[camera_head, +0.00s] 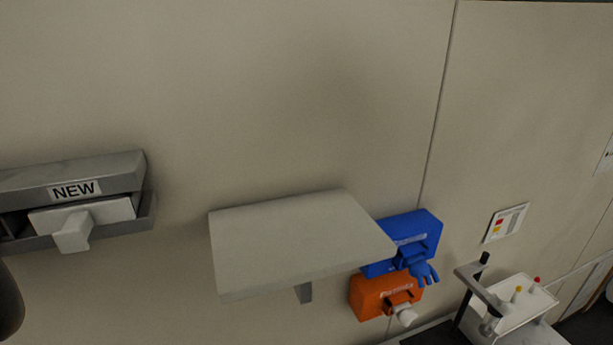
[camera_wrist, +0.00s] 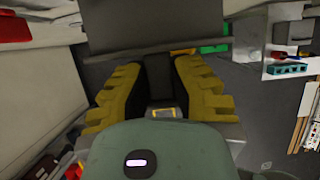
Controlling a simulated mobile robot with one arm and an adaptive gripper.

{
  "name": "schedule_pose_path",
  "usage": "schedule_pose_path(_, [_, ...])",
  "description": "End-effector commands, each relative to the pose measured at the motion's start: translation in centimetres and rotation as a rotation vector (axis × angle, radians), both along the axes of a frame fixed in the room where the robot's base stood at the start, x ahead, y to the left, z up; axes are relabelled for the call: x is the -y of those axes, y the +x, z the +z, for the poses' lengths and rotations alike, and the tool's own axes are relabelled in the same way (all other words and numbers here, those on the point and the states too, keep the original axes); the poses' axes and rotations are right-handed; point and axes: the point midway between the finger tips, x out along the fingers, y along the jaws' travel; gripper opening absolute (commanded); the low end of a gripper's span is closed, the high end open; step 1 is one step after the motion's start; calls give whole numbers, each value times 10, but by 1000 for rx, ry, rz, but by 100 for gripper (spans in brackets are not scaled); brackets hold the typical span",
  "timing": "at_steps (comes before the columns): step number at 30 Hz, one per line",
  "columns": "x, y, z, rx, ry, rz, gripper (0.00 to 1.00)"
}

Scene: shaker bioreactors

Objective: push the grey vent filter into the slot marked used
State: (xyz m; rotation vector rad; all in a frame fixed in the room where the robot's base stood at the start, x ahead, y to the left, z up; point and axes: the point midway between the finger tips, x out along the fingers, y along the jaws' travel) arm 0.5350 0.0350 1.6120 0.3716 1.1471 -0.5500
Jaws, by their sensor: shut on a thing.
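My gripper (camera_wrist: 160,98) shows in the wrist view, with yellow ridged fingers on both sides of a dark stem. It is shut on the grey vent filter (camera_wrist: 152,22), a dark grey plate that reaches past the fingertips to the top of the picture. The stem runs down between the fingers; its lower part is hidden by them. The gripper does not show in the head view. No slot marked used shows in either view. A slot holder marked NEW (camera_head: 142,213) is on the wall at the left of the head view, with a white filter (camera_head: 108,209) in it.
A white tray (camera_head: 530,300) stands at the lower right. The wall above is bare.

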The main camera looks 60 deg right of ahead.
Motion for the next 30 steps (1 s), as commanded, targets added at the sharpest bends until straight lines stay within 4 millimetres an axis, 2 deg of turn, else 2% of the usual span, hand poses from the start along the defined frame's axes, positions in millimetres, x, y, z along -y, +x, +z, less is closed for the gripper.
schedule_pose_path(30, [6, 5, 0, -1, 0, -7, 0])
